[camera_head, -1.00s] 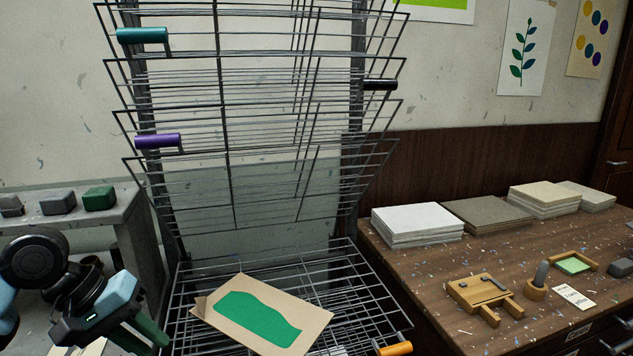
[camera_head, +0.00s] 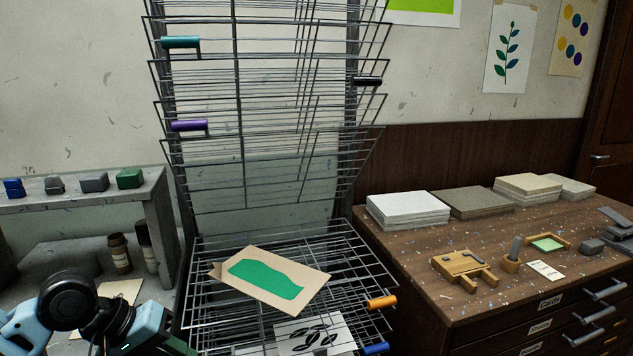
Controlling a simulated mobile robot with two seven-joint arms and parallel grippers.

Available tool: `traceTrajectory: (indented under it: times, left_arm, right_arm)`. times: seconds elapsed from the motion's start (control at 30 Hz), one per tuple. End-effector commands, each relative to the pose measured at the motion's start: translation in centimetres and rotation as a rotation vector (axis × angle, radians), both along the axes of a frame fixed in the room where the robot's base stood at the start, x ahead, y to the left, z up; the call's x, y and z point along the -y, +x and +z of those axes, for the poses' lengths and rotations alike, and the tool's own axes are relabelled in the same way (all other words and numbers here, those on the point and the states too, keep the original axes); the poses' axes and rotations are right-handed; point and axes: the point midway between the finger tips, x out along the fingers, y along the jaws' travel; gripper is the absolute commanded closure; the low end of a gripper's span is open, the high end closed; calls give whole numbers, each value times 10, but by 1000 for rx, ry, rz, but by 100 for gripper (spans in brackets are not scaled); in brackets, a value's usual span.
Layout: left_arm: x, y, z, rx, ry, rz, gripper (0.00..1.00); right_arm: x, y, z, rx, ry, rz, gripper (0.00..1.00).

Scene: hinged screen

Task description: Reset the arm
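My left arm's wrist (camera_head: 100,318) comes in at the lower left, beside the drying rack (camera_head: 190,290). Its fingertips are mostly cut off by the bottom edge, so whether it is open or shut does not show. My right gripper is not in view. On the rack's lowered lower shelves lies a brown card with a green shape (camera_head: 266,279). Below it, partly cut off, is a white sheet with a black leaf print (camera_head: 314,335). The upper shelves are raised, with teal (camera_head: 180,42), purple (camera_head: 188,126) and black (camera_head: 368,81) handles.
A wooden cabinet (camera_head: 400,240) on the right bears paper stacks (camera_head: 408,210), a wooden clamp-like tool (camera_head: 463,268) and small items. A grey shelf (camera_head: 70,200) on the left holds coloured blocks, with bottles (camera_head: 120,254) below. Orange (camera_head: 382,302) and blue (camera_head: 374,349) handles stick out at the rack's lower right.

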Motion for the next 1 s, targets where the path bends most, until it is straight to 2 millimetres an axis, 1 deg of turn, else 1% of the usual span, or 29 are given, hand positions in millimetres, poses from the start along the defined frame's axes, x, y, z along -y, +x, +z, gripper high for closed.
traceTrajectory:
  times: [0.03, 0.17, 0.2, 0.27, 0.3, 0.37, 0.4, 0.53, 0.67, 0.77, 0.87, 0.9, 0.97, 1.0]
  left_arm:
    - [7, 0, -15, 19, -14, -6, 77]
    - [24, 4, -53, 104, -35, -16, 77]
    - [29, 4, -67, 135, -40, -18, 77]
    - [37, 3, -88, 186, -45, -18, 77]
    - [41, 1, -102, 219, -47, -15, 77]
    - [47, -2, -122, 270, -45, -10, 77]
    - [50, -6, -136, 303, -39, -6, 77]
    - [55, -23, -177, 407, -2, 11, 77]
    - [56, -48, -216, 497, 65, 28, 77]
    - [52, -74, -244, 558, 138, 34, 77]
    - [47, -106, -268, 608, 226, 31, 77]
    - [44, -119, -277, 626, 266, 24, 77]
    - [40, -141, -289, 648, 326, 12, 77]
    - [38, -154, -296, 660, 365, 0, 77]
  right_arm:
    - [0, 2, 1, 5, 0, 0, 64]
    - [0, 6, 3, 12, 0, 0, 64]
    - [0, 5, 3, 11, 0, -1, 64]
    - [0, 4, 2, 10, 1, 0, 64]
    - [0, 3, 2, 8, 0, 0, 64]
    - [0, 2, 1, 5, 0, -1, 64]
    - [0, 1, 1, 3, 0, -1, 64]
    - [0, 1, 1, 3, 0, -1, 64]
    - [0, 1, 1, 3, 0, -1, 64]
    - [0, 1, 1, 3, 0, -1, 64]
    - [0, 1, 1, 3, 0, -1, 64]
    - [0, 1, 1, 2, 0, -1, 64]
    - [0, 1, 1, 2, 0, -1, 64]
    - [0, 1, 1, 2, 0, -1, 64]
